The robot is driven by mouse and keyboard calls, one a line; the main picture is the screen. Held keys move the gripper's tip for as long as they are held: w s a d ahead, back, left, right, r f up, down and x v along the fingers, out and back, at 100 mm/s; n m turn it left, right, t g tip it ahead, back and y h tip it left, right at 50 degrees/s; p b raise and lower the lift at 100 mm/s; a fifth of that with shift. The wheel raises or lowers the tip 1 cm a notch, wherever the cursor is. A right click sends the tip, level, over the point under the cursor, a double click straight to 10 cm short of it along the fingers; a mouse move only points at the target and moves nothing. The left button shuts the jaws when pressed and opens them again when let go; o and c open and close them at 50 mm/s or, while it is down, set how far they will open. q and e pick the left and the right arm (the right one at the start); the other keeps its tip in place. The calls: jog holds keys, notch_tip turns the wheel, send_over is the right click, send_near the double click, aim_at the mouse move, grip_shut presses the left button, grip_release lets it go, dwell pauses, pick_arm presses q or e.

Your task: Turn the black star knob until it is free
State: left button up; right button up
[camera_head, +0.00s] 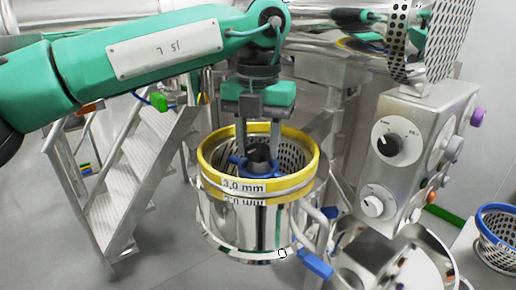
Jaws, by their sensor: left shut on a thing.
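My left gripper (259,152) comes down from above into a round sieve basket (309,165) with a yellow rim marked "3.0 mm". Its two fingers are on either side of the black star knob (258,157), which sits at the middle of the basket. The gripper is shut on the knob. Blue parts (238,164) show around the knob's base, low between the fingers. The fingertips and the knob's lower part are partly hidden by the basket rim. My right gripper is not in view.
A steel control box (415,150) with black and white dials stands on the right. A blue handle (316,264) is near the front. Another basket with a blue rim (499,212) is at far right. Metal stairs (140,175) stand on the left.

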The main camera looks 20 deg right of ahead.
aim_at(259, 148)
pick_arm(q)
jog(key=n+b, duration=0.3)
jog(key=n, duration=0.5)
jog(key=shift+r+n+b, duration=0.1)
jog(key=shift+n+b, duration=0.45)
jog(key=shift+n, duration=0.85)
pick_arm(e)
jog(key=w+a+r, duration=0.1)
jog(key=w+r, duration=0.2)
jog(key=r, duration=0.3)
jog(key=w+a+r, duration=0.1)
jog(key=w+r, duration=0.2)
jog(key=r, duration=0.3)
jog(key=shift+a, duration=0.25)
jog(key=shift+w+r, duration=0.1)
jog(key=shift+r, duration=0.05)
pick_arm(q)
jog(key=o, duration=1)
